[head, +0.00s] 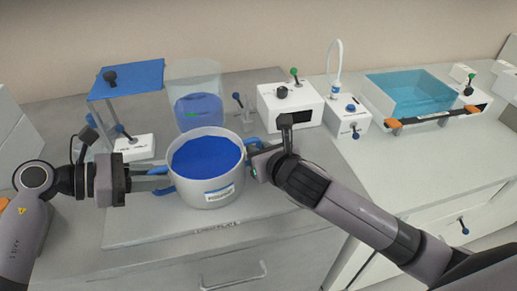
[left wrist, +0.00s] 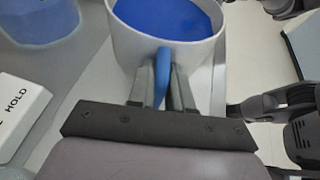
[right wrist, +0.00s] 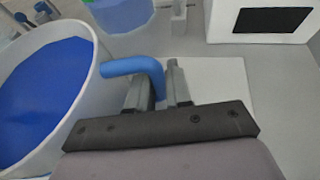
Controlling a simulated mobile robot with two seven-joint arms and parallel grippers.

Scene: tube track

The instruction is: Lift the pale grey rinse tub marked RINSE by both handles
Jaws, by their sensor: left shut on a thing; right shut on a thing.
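The pale grey round tub (head: 206,190) holds blue liquid and has a blue handle on each side. Its front label is too small to read. My left gripper (head: 160,182) is shut on the left handle; in the left wrist view the handle (left wrist: 163,70) runs between the two fingers (left wrist: 162,85). My right gripper (head: 258,157) is shut on the right handle; in the right wrist view the bent handle (right wrist: 135,66) enters between the fingers (right wrist: 160,85). The tub looks level. I cannot tell whether its base touches the plate under it, marked at its front edge.
Behind the tub stand a clear container (head: 196,95) with blue liquid and a blue-topped stand (head: 127,78). White boxes (head: 290,106) with knobs stand to the right. A teal basin (head: 408,93) with orange handles sits at the far right. The plate's front (head: 200,225) is clear.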

